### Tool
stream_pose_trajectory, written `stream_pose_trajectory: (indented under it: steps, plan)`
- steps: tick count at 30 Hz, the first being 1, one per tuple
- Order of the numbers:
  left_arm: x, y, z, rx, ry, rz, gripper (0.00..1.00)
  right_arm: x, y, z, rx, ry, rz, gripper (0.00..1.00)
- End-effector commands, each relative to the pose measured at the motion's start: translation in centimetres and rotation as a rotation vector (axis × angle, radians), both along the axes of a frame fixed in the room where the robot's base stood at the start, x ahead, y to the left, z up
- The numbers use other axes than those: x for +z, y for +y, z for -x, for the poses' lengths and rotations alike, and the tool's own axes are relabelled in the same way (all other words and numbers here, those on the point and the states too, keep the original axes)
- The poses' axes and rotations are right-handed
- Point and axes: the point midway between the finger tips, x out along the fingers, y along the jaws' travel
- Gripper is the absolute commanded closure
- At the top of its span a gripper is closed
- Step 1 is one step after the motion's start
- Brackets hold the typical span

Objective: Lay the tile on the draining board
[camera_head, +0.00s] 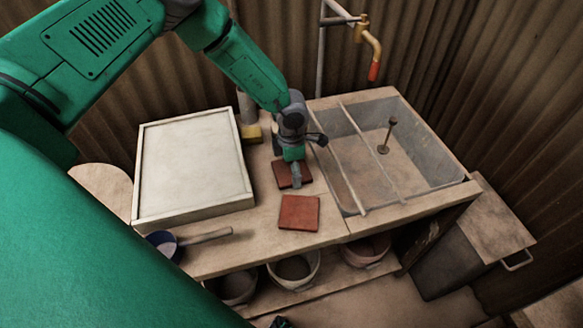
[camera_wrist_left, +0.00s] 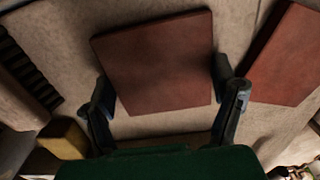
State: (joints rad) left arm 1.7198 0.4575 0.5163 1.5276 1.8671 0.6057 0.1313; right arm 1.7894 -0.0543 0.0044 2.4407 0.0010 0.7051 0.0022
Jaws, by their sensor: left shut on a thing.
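My left gripper (camera_head: 296,181) points down over the counter and is shut on a square red-brown tile (camera_head: 281,174). In the left wrist view this tile (camera_wrist_left: 155,60) lies between the two dark fingers, which touch its opposite sides. I cannot tell whether it is clear of the counter. A second red-brown tile (camera_head: 299,212) lies flat on the counter in front of it; it also shows at the right of the left wrist view (camera_wrist_left: 287,55). A pale board with a raised rim (camera_head: 248,172), likely the draining board, lies empty to the left.
A grey sink (camera_head: 447,172) with bars across it is to the right, below a brass tap (camera_head: 372,48). A yellow block (camera_head: 251,134) stands behind the gripper. Bowls (camera_head: 295,270) stand on the shelf below.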

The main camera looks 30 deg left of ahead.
Motion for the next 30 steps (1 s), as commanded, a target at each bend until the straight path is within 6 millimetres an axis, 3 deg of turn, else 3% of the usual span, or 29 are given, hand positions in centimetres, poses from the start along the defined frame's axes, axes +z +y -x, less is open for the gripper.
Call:
stream_pose_trajectory:
  steps: [6,7,8,9,20,30]
  plan:
    - [-0.3,0.2,0.0,0.002,-0.001,0.002,0.59,-0.3,0.0,0.0,0.000,0.000,0.000,0.43]
    - [-0.3,0.2,0.0,0.001,-0.001,0.002,0.14,-0.2,0.0,0.0,0.000,0.000,0.000,0.43]
    - [-0.3,0.2,0.0,0.001,0.000,0.001,0.03,-0.2,0.0,0.0,0.000,0.000,0.000,0.43]
    - [-0.2,0.2,0.0,0.001,0.000,0.001,0.00,-0.2,0.0,0.0,0.000,0.000,0.000,0.43]
    - [0.7,-0.1,-0.1,0.001,-0.002,-0.001,0.00,0.1,0.0,0.0,0.000,0.000,0.000,0.43]
    - [7.5,0.1,-0.2,0.003,-0.004,0.002,0.00,0.2,0.0,0.0,0.000,0.000,0.000,0.43]
